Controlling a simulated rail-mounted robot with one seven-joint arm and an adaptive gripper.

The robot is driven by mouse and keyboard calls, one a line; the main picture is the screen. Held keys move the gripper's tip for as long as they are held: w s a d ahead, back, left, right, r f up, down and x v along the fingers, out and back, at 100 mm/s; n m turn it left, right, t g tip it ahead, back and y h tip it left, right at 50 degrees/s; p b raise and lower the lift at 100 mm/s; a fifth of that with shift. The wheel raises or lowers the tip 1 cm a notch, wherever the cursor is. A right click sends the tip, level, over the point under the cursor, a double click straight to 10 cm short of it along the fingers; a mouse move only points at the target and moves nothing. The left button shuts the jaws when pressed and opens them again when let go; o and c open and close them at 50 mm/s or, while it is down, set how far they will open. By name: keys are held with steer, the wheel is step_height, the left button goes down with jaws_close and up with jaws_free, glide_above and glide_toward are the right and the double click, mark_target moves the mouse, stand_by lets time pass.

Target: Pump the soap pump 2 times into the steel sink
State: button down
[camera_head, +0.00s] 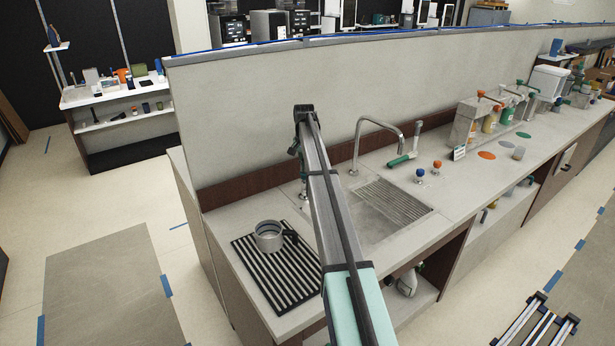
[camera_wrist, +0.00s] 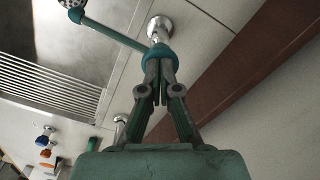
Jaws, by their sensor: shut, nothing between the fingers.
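The soap pump has a teal head and spout (camera_wrist: 110,32) and a round steel base (camera_wrist: 160,25) in the wrist view. The spout reaches out over the steel sink (camera_wrist: 95,45). In the head view a small part of the pump (camera_head: 303,190) shows left of my arm, at the sink's back left corner. My gripper (camera_wrist: 158,74) is shut and empty, its fingertips at the teal pump head; I cannot tell whether they touch it. In the head view my arm hides the gripper's tips and part of the steel sink (camera_head: 368,226).
A curved steel faucet (camera_head: 378,125) stands behind the sink. A metal pitcher (camera_head: 268,240) sits on the striped drain mat (camera_head: 258,268) at left. A ribbed rack (camera_head: 395,200) covers the sink's right part. A brown backsplash (camera_wrist: 225,85) and wall stand close behind the pump.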

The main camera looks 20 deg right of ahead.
steer(key=shift+r+p, duration=1.1)
steer(key=shift+r, duration=1.65)
steer(key=shift+f, duration=0.2)
steer(key=shift+f+b, duration=0.85)
steer(key=shift+f, duration=1.9)
steer(key=shift+r, duration=0.1)
steer(key=shift+r+p, duration=1.2)
steer(key=shift+r, duration=1.65)
steer(key=shift+r+p, duration=1.2)
steer(key=shift+r, duration=1.8)
